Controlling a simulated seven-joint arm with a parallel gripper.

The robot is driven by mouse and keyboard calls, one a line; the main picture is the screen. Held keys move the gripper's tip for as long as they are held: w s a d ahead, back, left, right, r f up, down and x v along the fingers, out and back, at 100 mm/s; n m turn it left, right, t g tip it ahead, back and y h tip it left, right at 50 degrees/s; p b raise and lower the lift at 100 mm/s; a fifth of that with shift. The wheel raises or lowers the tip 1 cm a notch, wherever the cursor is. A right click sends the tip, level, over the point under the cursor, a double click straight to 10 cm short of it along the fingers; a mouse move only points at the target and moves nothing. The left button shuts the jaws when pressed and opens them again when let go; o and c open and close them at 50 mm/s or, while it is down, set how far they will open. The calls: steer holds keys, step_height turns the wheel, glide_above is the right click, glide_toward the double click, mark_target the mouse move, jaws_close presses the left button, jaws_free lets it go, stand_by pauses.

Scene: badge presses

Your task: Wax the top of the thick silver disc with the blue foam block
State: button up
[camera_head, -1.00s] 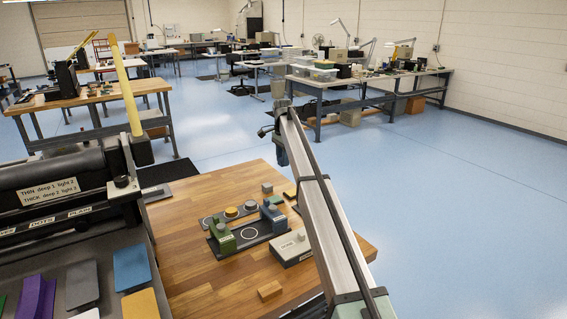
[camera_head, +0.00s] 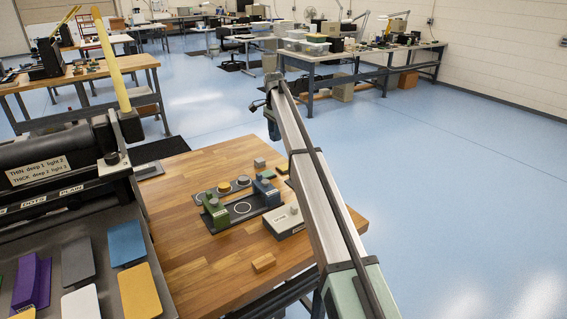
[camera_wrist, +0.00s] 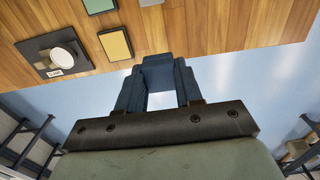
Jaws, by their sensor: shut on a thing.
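In the wrist view, my gripper (camera_wrist: 157,95) is shut on a dark blue block (camera_wrist: 157,70) between its fingers. The block and fingers are nearly the same colour, so its edges are hard to tell. It is off the table's edge, above the floor. A pale silver disc (camera_wrist: 63,58) sits on a black labelled plate (camera_wrist: 38,48) to the left, apart from the gripper. In the head view, my gripper (camera_head: 271,126) is small, beyond the table's far right.
A green press (camera_head: 214,213) and a blue press (camera_head: 265,191) stand on the wooden table (camera_head: 190,260). A grey button box (camera_head: 285,224) and a small wooden block (camera_head: 263,263) are near the front. A yellow pad (camera_wrist: 115,45) lies beside the black plate.

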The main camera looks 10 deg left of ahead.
glide_toward(285, 167)
steer(key=shift+w+f, duration=0.1)
steer(key=shift+f, duration=2.65)
steer(key=shift+f, duration=0.55)
steer(key=shift+r, duration=0.1)
step_height(285, 167, up, 7)
stand_by(1.3)
stand_by(0.3)
